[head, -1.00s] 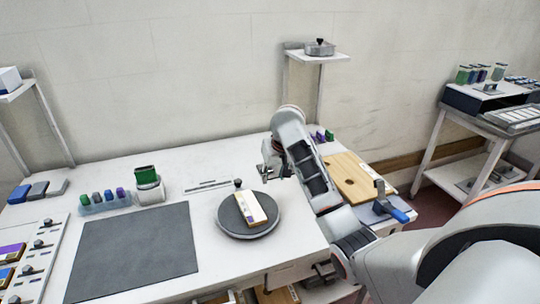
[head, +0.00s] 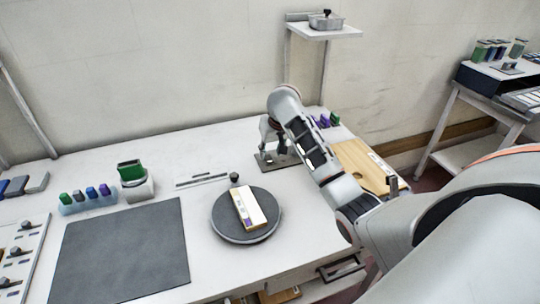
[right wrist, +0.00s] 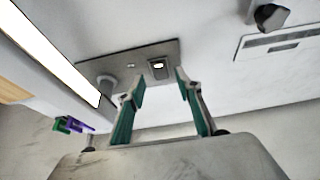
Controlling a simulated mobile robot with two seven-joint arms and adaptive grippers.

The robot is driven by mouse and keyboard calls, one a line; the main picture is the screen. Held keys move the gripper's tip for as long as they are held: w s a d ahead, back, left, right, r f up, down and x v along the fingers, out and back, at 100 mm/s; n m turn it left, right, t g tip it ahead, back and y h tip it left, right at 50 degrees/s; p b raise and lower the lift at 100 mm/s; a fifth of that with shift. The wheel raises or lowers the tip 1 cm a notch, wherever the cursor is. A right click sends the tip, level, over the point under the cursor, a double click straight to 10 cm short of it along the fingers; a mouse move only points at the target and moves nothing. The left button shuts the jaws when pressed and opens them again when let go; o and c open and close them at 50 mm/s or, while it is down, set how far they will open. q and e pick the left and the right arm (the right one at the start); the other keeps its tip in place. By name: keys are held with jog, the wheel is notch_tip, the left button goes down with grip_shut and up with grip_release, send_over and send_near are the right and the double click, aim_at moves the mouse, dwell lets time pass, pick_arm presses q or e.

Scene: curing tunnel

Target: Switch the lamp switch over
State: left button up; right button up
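A grey metal plate (head: 290,159) lies on the white table near the back wall, partly hidden by my right arm in the head view. In the right wrist view, the plate (right wrist: 128,58) carries a small dark switch (right wrist: 158,68) with a pale lit-looking centre, and a round post beside it. My right gripper (right wrist: 159,82) is open and empty, with its two green-padded fingers apart and the switch showing between and beyond the tips. In the head view, the right gripper (head: 269,142) is just above the plate. Whether it touches is unclear. My left gripper is not in view.
A round dark turntable (head: 226,232) with a small block stands in front of the plate. A black knob (head: 235,177) and slotted strip are to the left. A wooden board (head: 352,158) and purple and green pieces (head: 322,121) lie right. A shelf (head: 330,31) stands behind.

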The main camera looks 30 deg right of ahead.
aim_at(269, 159)
jog(key=shift+x, duration=1.8)
grip_shut()
jog(key=shift+w+d, duration=0.1)
jog(key=shift+w+r+g, duration=0.15)
jog(key=shift+w+g, duration=0.1)
jog(key=shift+g, duration=0.45)
jog(key=shift+w+g+y, duration=0.1)
jog(key=shift+g+y, duration=0.2)
jog(key=shift+g, duration=0.2)
jog(key=shift+d, duration=0.1)
